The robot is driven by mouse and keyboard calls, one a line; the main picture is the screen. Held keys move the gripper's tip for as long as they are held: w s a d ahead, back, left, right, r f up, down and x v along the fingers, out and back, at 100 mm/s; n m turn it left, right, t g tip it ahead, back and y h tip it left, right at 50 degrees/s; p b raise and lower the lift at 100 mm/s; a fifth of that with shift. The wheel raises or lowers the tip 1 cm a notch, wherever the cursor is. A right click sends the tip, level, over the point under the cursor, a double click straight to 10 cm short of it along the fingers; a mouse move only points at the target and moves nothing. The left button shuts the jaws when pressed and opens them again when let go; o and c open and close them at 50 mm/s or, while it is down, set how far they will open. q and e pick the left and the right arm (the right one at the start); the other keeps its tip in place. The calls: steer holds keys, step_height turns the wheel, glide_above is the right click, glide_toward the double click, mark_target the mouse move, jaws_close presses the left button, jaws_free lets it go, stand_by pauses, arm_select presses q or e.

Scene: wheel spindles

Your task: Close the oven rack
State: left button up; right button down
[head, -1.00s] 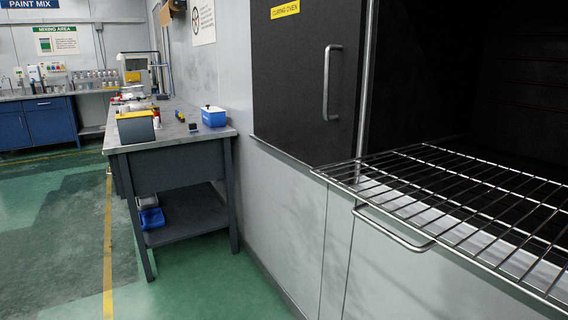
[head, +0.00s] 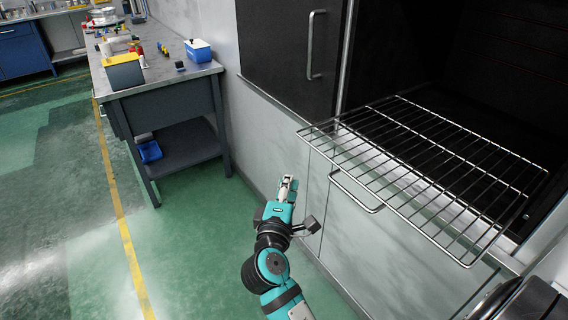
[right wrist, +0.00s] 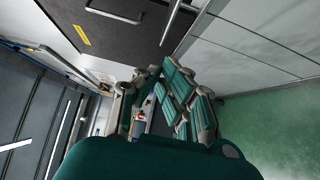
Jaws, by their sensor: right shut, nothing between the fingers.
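The oven rack (head: 420,165) is a shiny wire grid. It sticks out of the dark open oven (head: 460,70) on the right in the head view, its front edge well beyond the opening. A bar handle (head: 356,194) hangs below the rack's near left edge, on the light panel. My right gripper (head: 288,185) is shut and empty, below and to the left of the rack, apart from it. In the right wrist view my teal fingers (right wrist: 158,100) show from behind. My left gripper is not in view.
The dark oven front panel (head: 285,60) with a vertical handle (head: 316,45) stands left of the opening. A grey workbench (head: 165,83) with a blue box (head: 198,50) is at the left. The green floor (head: 200,265) between bench and oven is clear.

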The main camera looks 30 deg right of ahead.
mark_target(384, 123)
steer(key=s+d+p+x, duration=0.1)
steer(key=s+d+x, duration=0.1)
steer(key=x, duration=1)
steer(key=shift+d, duration=0.1)
steer(key=d, duration=0.4)
steer(key=d+p, duration=0.1)
steer(key=d, duration=0.4)
steer(key=w+d, duration=0.1)
steer(key=d, duration=0.4)
steer(key=shift+d+r, duration=0.1)
steer(key=shift+d, duration=0.15)
steer(key=d, duration=0.9)
steer(key=w+d+b, duration=0.1)
steer(key=d, duration=0.4)
steer(key=shift+w, duration=0.1)
steer(key=shift+d, duration=0.45)
steer(key=shift+d+r, duration=0.1)
